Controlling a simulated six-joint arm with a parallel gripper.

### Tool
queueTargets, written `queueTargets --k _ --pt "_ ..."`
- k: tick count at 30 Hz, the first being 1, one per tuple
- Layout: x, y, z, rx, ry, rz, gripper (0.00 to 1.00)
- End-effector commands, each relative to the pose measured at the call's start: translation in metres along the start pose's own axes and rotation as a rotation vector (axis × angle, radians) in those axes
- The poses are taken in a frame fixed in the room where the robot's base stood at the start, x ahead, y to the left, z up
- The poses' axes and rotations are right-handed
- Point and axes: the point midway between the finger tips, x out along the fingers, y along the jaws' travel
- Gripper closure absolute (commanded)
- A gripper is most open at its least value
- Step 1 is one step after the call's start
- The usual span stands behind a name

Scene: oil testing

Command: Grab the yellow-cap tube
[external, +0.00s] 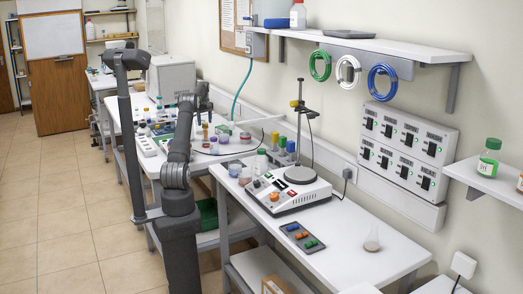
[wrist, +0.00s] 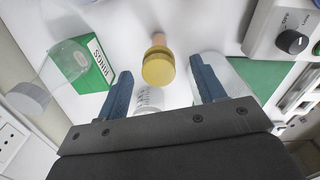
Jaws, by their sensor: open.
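The yellow-cap tube (wrist: 158,68) shows in the wrist view, its round yellow cap towards the camera and a short orange-pink part beyond it. My gripper (wrist: 162,84) has its two blue fingers spread wide, one on each side of the cap in the picture. Nothing is held between them. I cannot tell how far the cap lies beyond the fingertips. In the external view my arm reaches over the far bench, where the small tubes are hard to tell apart.
A white labelled container (wrist: 149,98) shows just below the cap. A device with a black knob (wrist: 291,42) is at upper right. A hotplate stirrer (external: 289,190) stands on the near bench.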

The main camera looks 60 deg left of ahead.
Motion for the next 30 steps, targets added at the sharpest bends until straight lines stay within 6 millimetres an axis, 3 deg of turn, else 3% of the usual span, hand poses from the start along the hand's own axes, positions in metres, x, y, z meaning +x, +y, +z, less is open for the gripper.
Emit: queueTargets --k 7,15,24,30 --pt "0.019 0.001 0.000 0.000 -0.001 -0.001 0.37" --pt "0.057 0.002 -0.001 0.000 -0.001 0.000 0.37" --pt "0.063 0.002 -0.001 0.000 0.000 0.002 0.37" --pt "0.063 0.002 -0.001 0.000 0.000 0.001 0.75"
